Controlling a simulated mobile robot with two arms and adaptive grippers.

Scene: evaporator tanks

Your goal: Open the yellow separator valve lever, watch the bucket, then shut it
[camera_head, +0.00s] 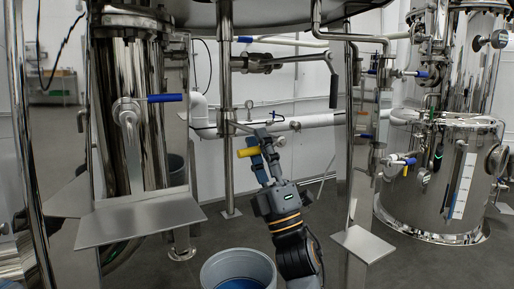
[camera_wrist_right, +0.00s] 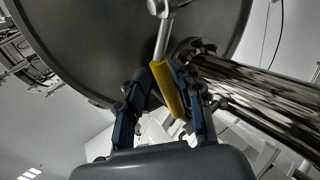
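The yellow separator valve lever (camera_head: 248,152) points to the left, level with my right gripper's fingertips in the head view. My right gripper (camera_head: 262,146) reaches up to it from below. In the right wrist view the yellow lever (camera_wrist_right: 168,88) lies between the two blue fingers of my right gripper (camera_wrist_right: 161,72). The fingers flank it closely, but whether both press on it is unclear. A grey bucket (camera_head: 209,274) stands on the floor at the bottom of the head view, with something blue inside. My left gripper is not in view.
A blue-handled valve (camera_head: 166,98) sits on the steel column at left. Steel plates (camera_head: 140,217) and (camera_head: 364,243) flank the arm. Steel legs and pipes (camera_head: 225,100) stand close around the gripper. A large tank (camera_head: 432,200) is at right.

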